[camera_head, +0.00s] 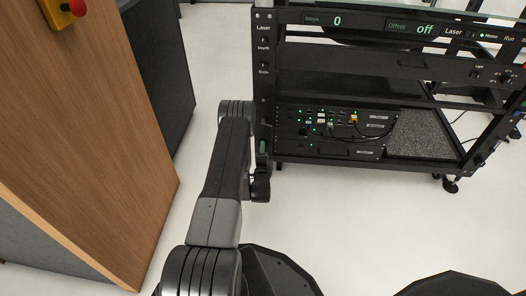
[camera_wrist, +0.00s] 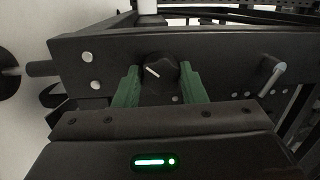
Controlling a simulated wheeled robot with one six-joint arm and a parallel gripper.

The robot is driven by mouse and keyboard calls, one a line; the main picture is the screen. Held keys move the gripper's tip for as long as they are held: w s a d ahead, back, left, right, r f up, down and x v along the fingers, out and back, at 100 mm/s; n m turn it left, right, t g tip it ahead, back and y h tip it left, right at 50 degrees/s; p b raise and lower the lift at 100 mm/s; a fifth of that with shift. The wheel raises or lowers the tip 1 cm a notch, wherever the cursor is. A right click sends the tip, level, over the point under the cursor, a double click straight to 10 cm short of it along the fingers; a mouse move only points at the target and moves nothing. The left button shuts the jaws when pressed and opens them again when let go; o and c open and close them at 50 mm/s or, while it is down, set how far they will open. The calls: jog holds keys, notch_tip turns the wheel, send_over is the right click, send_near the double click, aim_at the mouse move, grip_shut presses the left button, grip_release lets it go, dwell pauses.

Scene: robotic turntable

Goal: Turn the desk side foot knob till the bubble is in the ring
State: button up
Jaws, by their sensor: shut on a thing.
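In the wrist view, a round black knob (camera_wrist: 160,70) with a white pointer line sits on the dark frame of the rack. My gripper (camera_wrist: 160,84) has one green finger on each side of the knob and is shut on it. The pointer line slants from upper left to lower right. In the head view, my gripper (camera_head: 263,148) is at the left upright of the black rack (camera_head: 264,90), low down, and the knob is hidden there. I cannot make out a bubble or a ring in either view.
A wooden cabinet (camera_head: 95,130) with a red button (camera_head: 77,7) stands left of my arm. In the wrist view, a pale lever (camera_wrist: 272,78) sticks out right of the knob. A rack foot (camera_head: 450,185) stands at the right. Pale floor (camera_head: 360,215) is open in front.

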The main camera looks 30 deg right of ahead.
jog(key=shift+f+m, duration=0.1)
jog(key=shift+m, duration=0.5)
jog(key=o, duration=1)
jog(key=p+v, duration=0.4)
jog(key=v, duration=1)
jog(key=shift+w, duration=0.15)
jog(key=b+x, duration=0.4)
jog(key=x, duration=0.9)
jog(key=shift+w+d, duration=0.25)
jog(key=shift+w, duration=0.05)
